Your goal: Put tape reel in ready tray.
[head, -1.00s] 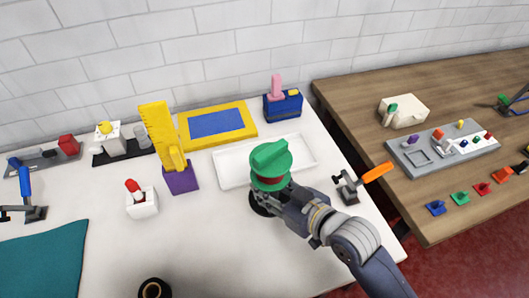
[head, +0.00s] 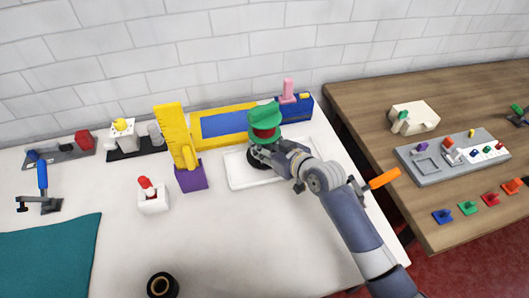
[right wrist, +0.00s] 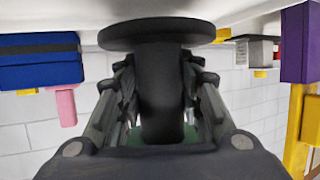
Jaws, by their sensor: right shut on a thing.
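The tape reel (head: 264,118), with a green top, a dark red band and a black disc at its lower end, is in my right gripper (head: 262,150). In the right wrist view, the fingers (right wrist: 160,105) are shut on its black stem, with the disc (right wrist: 155,34) just beyond them. The white ready tray (head: 240,181) lies on the white table. The reel is upright over the tray's left-middle part. I cannot tell whether the disc touches the tray floor. My left gripper is not in view.
A yellow-framed blue panel (head: 222,123) and a blue box with a pink handle (head: 297,108) stand behind the tray. A purple block with a yellow upright (head: 190,177) is close on the left. An orange-handled clamp (head: 384,178) is at right. A black roll (head: 161,285) lies in front.

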